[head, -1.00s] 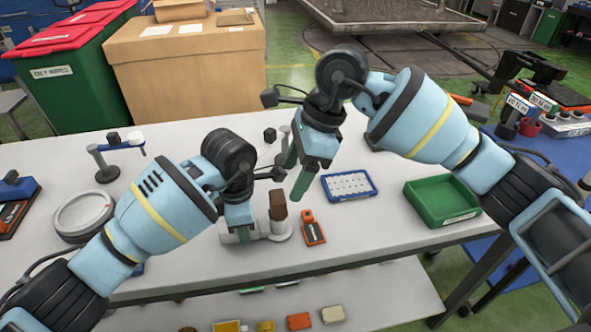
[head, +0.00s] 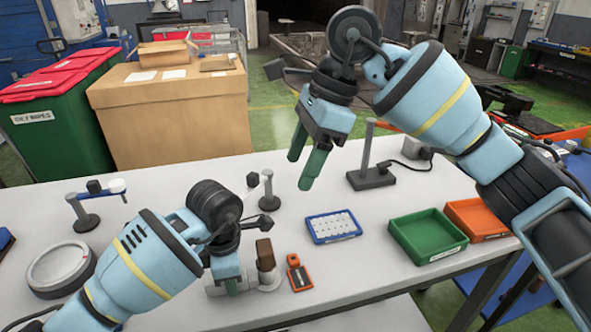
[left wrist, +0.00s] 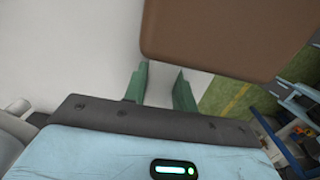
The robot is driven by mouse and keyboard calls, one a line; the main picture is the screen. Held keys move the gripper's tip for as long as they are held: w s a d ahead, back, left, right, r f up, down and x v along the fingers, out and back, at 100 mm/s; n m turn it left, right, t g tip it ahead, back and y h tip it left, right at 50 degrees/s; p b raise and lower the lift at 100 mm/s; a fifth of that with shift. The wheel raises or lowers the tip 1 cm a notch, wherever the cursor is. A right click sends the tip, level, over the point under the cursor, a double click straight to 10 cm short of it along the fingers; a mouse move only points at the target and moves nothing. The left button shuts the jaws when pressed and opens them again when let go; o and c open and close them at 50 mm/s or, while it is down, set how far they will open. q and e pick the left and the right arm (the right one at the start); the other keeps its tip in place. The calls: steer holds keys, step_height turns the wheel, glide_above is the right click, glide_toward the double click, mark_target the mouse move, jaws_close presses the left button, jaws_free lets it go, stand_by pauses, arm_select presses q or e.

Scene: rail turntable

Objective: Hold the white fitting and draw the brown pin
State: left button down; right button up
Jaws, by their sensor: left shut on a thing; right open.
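The white fitting (head: 268,282) sits on the table near its front edge. The brown pin (head: 265,254) stands upright in it, its broad block-like top showing. My left gripper (head: 231,286) is shut on the left part of the white fitting, with its fingers pointing down. The left wrist view shows the brown pin (left wrist: 228,38) large and close, past the left gripper's green fingers (left wrist: 160,90). My right gripper (head: 305,170) is open and empty. It hangs in the air above and to the right of the pin, apart from it.
An orange-and-black item (head: 299,275) lies just right of the fitting. A blue tray (head: 334,227) is behind it. Green (head: 428,236) and orange (head: 478,219) bins stand at the right, with a dark-based stand (head: 370,178) behind. A round white dial (head: 62,268) is at the left.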

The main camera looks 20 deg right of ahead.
arm_select(q)
steer(key=c, duration=1.1)
jaws_free()
steer(key=shift+o, duration=0.2)
steer(key=shift+r, duration=0.1)
step_height(320, 180, up, 12)
